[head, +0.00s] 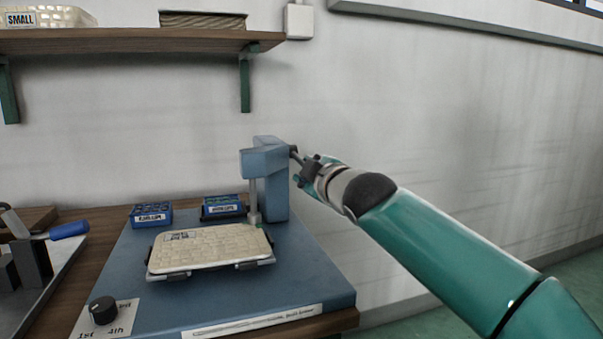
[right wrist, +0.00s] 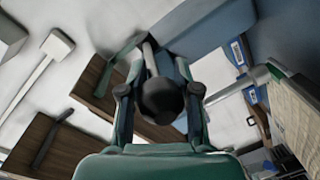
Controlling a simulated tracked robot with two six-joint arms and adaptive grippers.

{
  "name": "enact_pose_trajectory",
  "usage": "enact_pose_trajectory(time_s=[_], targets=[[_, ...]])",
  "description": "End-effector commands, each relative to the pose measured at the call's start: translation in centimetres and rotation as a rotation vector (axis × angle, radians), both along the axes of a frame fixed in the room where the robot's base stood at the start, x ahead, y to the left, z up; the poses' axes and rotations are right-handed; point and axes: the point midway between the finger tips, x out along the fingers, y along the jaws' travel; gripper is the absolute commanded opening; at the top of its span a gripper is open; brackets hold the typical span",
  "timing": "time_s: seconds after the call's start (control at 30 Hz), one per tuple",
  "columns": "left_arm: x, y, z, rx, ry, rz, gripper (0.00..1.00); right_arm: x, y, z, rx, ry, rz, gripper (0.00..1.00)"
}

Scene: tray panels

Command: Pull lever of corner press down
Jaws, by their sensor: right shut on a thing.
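The blue corner press (head: 272,185) stands at the back right of a blue base plate. Its plunger comes down at a corner of a cream woven panel (head: 205,248). The lever (head: 297,156) sticks out from the right side of the press head. My right gripper (head: 304,168) is at the lever's end, right of the press. In the right wrist view, the lever's black ball knob (right wrist: 160,101) sits between the two fingers of the gripper (right wrist: 160,95), which is shut on it. The lever's rod (right wrist: 149,58) runs up from the knob. My left gripper is not in view.
Two blue labelled boxes (head: 151,215) (head: 222,207) stand behind the panel. A black dial (head: 103,310) is at the front left. A metal tray with a blue-handled tool (head: 69,230) lies at the left. A wooden shelf (head: 130,41) hangs above. The wall is close behind.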

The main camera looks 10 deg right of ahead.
Motion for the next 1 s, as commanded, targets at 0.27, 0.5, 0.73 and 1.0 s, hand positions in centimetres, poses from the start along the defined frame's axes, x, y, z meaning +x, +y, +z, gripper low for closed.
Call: enact_pose_trajectory(time_s=[0.27,0.5,0.73,1.0], targets=[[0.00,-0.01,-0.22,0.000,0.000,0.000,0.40,0.45,0.11,-2.53,-0.012,0.054,-0.007,0.00],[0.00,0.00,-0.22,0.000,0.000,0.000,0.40,0.46,0.12,-2.55,-0.013,0.054,-0.007,0.00],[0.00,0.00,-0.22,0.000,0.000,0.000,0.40,0.48,0.15,-2.55,-0.014,0.055,-0.007,0.00],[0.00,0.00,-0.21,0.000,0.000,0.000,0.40,0.46,0.21,-2.51,-0.014,0.054,-0.006,0.43]])
